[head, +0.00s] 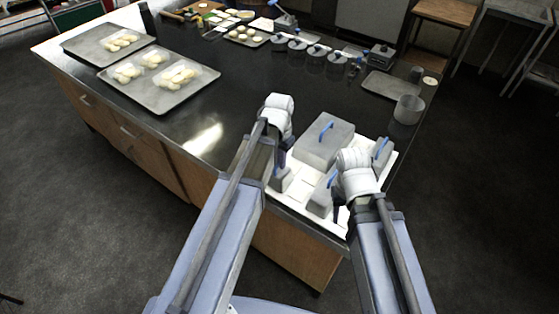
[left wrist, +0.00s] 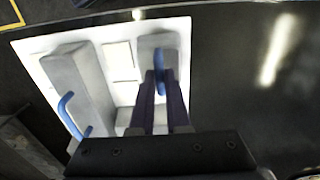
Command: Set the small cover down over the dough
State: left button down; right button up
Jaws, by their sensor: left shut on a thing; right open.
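My left gripper (head: 281,156) is shut on the blue handle of a small grey cover (head: 280,180). The left wrist view shows its two dark fingers (left wrist: 161,92) at the handle, with the grey cover (left wrist: 158,45) below. The cover is over the white mat (head: 299,192); I cannot tell whether it touches it. Pale dough lumps (head: 180,74) lie in groups on the front grey tray (head: 158,99), with more dough (head: 120,40) on the tray behind. My right gripper (head: 337,207) is open beside another grey cover (head: 320,199) with a blue handle.
A large grey cover (head: 323,142) with a blue handle stands on the mat, and a smaller one (head: 382,153) to its right. A grey pot (head: 408,109), an empty tray (head: 385,85) and several lidded jars (head: 315,53) stand behind. The dark counter (head: 235,98) between mat and dough trays is clear.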

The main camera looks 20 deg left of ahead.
pick_arm(q)
jog(key=shift+f+b, duration=0.5)
dwell(0.3)
jog(key=c, duration=0.8)
grip_release()
notch_tip(320, 180, up, 8)
jog(key=p, duration=0.8)
jog(key=shift+s+d+f, duration=0.2)
jog(key=shift+s, duration=0.05)
jog(key=shift+y, duration=0.6)
jog(key=s+d+f+b, duration=0.1)
jog(key=s+d, duration=0.2)
jog(key=s, duration=0.1)
jog(key=s+d+f+b, duration=0.1)
jog(key=s+d, duration=0.2)
jog(key=s, duration=0.2)
jog(key=s+d+f+b, duration=0.1)
jog(key=s+d, duration=0.3)
jog(key=s, duration=0.1)
jog(key=shift+b, duration=0.35)
